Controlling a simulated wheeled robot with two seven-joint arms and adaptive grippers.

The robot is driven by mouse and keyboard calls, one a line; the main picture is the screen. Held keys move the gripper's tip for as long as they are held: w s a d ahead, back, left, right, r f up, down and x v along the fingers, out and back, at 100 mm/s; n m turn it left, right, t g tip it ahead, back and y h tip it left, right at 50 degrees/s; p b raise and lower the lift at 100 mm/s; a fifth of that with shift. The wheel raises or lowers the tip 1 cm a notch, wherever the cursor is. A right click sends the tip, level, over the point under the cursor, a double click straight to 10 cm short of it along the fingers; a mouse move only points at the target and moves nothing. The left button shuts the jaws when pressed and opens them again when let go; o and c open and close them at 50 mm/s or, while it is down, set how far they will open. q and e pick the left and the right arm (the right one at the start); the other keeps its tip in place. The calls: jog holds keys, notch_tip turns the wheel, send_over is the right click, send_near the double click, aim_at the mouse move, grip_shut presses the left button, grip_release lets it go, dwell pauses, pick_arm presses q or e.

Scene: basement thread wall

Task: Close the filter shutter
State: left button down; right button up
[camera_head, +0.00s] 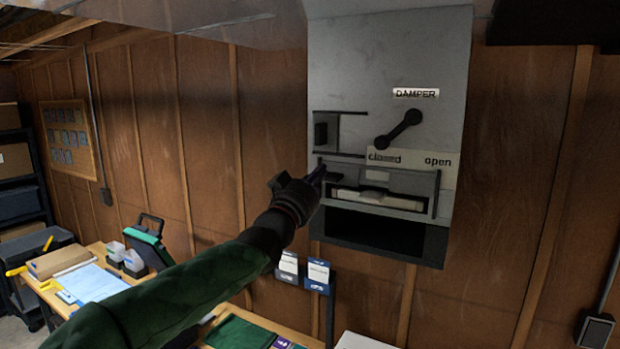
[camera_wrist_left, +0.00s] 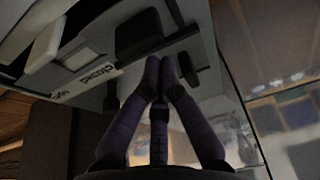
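A grey duct cabinet (camera_head: 340,75) hangs on the wall. On its left a small plate with a dark block handle (camera_head: 321,133) sits between two dark rails, seemingly the filter shutter. Below and right is a slot holding a pale filter (camera_head: 378,198). My left gripper (camera_head: 318,174) is at the cabinet's left edge, just below the handle and lower rail. In the left wrist view its fingertips (camera_wrist_left: 160,70) are together at a dark bar, with a dark block (camera_wrist_left: 140,35) beside them. Nothing is clearly held; contact cannot be told. My right gripper is not in view.
A damper lever (camera_head: 398,130) sits above the label reading closed and open (camera_head: 412,160). A dark opening (camera_head: 385,232) lies under the filter slot. A workbench (camera_head: 95,285) with papers and boxes stands lower left. Two tagged cards (camera_head: 318,272) hang below the cabinet.

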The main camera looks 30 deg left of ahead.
pick_arm(q)
jog(key=shift+x, duration=0.8)
notch_tip(320, 180, down, 5)
jog(key=b, duration=0.7)
jog(key=shift+f, duration=0.3)
